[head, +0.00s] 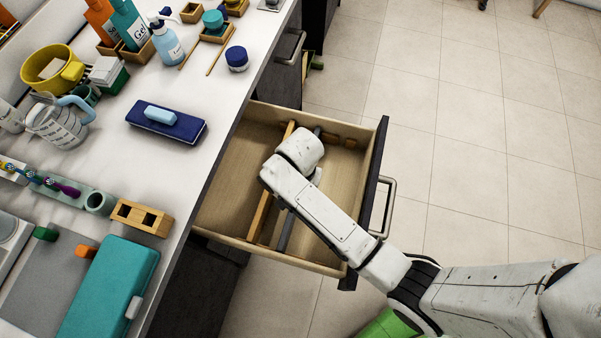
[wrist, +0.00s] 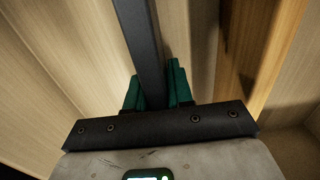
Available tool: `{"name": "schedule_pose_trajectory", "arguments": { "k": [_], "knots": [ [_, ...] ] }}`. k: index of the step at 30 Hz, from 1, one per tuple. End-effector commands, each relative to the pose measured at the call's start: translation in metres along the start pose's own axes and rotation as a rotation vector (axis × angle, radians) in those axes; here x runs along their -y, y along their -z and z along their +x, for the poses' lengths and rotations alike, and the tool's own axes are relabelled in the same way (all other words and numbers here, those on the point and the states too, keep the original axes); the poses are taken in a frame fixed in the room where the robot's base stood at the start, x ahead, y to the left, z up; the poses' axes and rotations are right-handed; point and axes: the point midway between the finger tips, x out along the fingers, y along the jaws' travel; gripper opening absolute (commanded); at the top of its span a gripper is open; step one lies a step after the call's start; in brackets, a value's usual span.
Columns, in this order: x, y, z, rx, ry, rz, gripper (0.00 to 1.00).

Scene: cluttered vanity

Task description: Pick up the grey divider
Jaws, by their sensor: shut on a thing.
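The grey divider (head: 287,232) is a long dark bar lying lengthwise inside the open wooden drawer (head: 222,205). In the head view my arm covers its middle. In the wrist view the grey divider (wrist: 141,42) runs between the green fingers of my gripper (wrist: 157,88), which is shut on it. The fingertips are hidden in the head view. I cannot tell whether the divider is resting on the drawer floor or slightly above it.
A wooden divider (head: 262,216) runs beside the grey one, to its left. The drawer has a dark front with a metal handle (head: 385,208). The counter on the left holds a dark blue case (head: 183,128), a teal box (head: 110,290) and bottles.

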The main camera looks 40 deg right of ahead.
Motion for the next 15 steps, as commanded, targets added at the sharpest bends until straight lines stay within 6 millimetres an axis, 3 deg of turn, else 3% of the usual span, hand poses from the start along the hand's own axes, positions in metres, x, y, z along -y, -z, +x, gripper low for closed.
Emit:
{"name": "schedule_pose_trajectory", "arguments": {
  "k": [8, 15],
  "knots": [
    [0.001, 0.000, -0.017, -0.002, 0.002, 0.000, 0.00],
    [0.001, 0.001, -0.055, -0.002, 0.004, -0.001, 0.00]
  ]
}}
